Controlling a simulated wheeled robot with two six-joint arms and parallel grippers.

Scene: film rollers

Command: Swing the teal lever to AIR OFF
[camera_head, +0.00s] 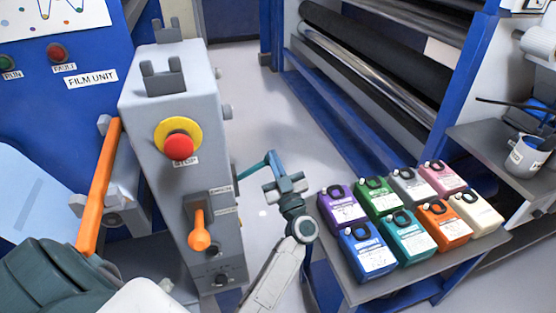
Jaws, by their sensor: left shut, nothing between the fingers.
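The teal lever (252,167) is a thin rod that sticks out from the right side of the grey film unit box (150,120), angled up and to the right. My left gripper (271,157) is shut and empty. Its fingertips are at the outer end of the lever; I cannot tell whether they touch it. The lever's pivot is hidden behind the box, and I see no readable AIR OFF label. My right gripper is not in view.
An orange lever (200,232) and a red stop button (179,147) are on the box front. An orange bar (99,188) is at its left. A table (385,286) with several coloured bottles stands at right. Rollers (370,75) are behind. Grey floor is clear between.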

